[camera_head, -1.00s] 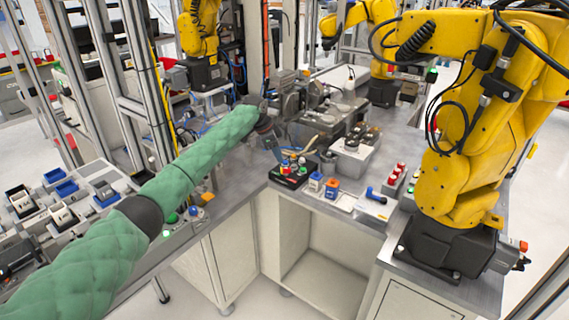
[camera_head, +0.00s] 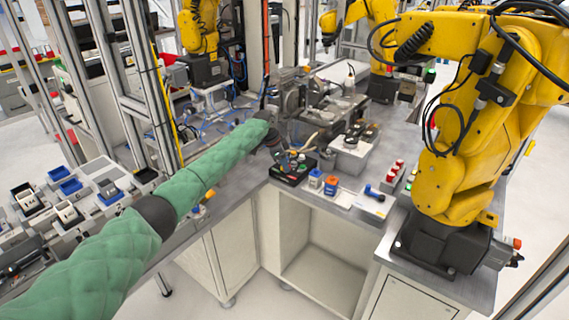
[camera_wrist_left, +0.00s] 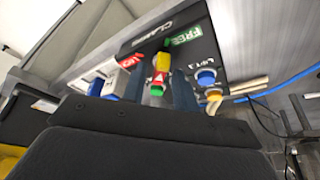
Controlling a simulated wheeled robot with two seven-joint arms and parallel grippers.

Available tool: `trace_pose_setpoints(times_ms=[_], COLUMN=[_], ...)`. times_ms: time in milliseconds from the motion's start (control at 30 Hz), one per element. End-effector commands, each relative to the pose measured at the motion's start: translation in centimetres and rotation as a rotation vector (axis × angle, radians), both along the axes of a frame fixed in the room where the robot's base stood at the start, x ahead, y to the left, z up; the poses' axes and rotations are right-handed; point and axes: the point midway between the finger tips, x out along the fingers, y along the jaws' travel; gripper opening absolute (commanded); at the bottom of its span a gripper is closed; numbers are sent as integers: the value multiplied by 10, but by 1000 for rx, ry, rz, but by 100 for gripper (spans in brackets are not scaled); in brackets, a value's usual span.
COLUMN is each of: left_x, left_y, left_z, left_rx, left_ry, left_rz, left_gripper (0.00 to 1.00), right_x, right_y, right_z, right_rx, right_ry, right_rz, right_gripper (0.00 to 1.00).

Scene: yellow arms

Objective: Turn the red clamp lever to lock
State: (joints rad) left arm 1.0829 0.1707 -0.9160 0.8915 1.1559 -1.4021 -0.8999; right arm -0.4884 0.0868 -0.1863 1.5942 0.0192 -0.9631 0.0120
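The black clamp box (camera_head: 292,169) sits on the bench front in the head view. In the left wrist view its dark panel (camera_wrist_left: 140,32) bears the word CLAMP, a green FREE label (camera_wrist_left: 185,36) and a red label (camera_wrist_left: 130,61). A small lever with red, yellow and green parts (camera_wrist_left: 161,64) stands out from the panel. My left gripper (camera_wrist_left: 158,90) is open, with one finger on each side of the lever; gaps show, and I cannot tell any contact. In the head view the left gripper (camera_head: 281,154) is small over the box. My right gripper is not in view.
Blue and orange blocks (camera_head: 330,185) stand right of the box, with a blue tool (camera_head: 374,193) beyond. A yellow robot arm (camera_head: 452,170) stands at the right. A grey fixture (camera_head: 352,153) is behind.

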Motion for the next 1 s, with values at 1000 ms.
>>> trace_pose_setpoints(times_ms=[1000], left_x=[-3], left_y=[-2], left_z=[3], left_rx=[-1], left_ry=[1], left_rz=[401], left_gripper=[0], right_x=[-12], right_y=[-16], right_z=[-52], right_rx=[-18], right_ry=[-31], right_rz=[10], right_gripper=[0])
